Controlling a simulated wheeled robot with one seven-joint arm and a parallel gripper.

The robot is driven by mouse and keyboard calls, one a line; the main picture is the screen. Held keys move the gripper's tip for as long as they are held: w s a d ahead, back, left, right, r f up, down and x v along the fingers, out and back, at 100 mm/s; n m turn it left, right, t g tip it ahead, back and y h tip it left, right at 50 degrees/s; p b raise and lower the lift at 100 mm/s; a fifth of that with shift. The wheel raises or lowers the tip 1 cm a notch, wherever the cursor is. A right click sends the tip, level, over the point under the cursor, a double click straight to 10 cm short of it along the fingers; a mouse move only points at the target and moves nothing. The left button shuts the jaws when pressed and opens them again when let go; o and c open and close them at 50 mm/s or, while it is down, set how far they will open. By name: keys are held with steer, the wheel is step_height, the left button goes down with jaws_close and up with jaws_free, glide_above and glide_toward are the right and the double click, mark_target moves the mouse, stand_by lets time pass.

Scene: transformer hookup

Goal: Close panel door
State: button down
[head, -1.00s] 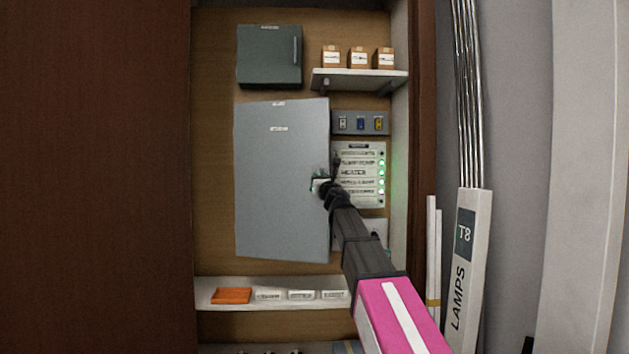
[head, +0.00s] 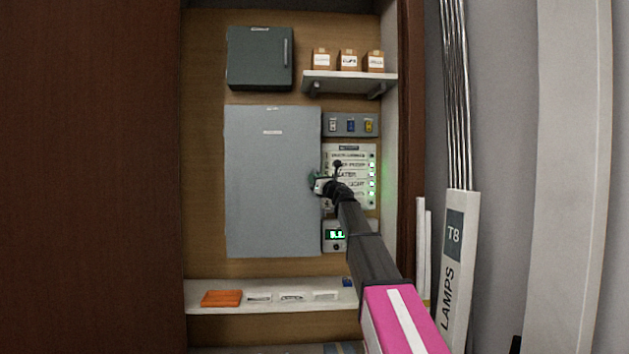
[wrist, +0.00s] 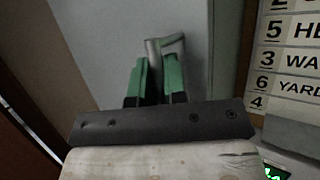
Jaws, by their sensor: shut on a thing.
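The panel door (head: 272,180) is a large grey sheet on the wooden backboard in the head view. It looks nearly flush with the board, and I cannot tell whether it is fully shut. In the wrist view the door (wrist: 110,50) fills the middle. My gripper (head: 318,184) is at the door's right edge, about mid-height. In the wrist view its green fingers (wrist: 160,82) are shut on the grey door handle (wrist: 168,44). The arm partly hides the handle in the head view.
A labelled directory board (head: 350,160) with green lights stands right of the door, above a small meter (head: 336,236) with a green display. A dark green box (head: 258,58) and a shelf (head: 348,84) with small boxes are above. A lower ledge (head: 275,307) holds an orange block (head: 221,298).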

steer(key=shift+w+d+r, duration=0.1)
steer(key=shift+w+r, duration=0.1)
steer(key=shift+w, duration=0.15)
steer(key=c, duration=1.2)
jaws_free()
steer(key=v, duration=1.1)
steer(key=shift+f, duration=0.25)
steer(key=shift+s, duration=0.1)
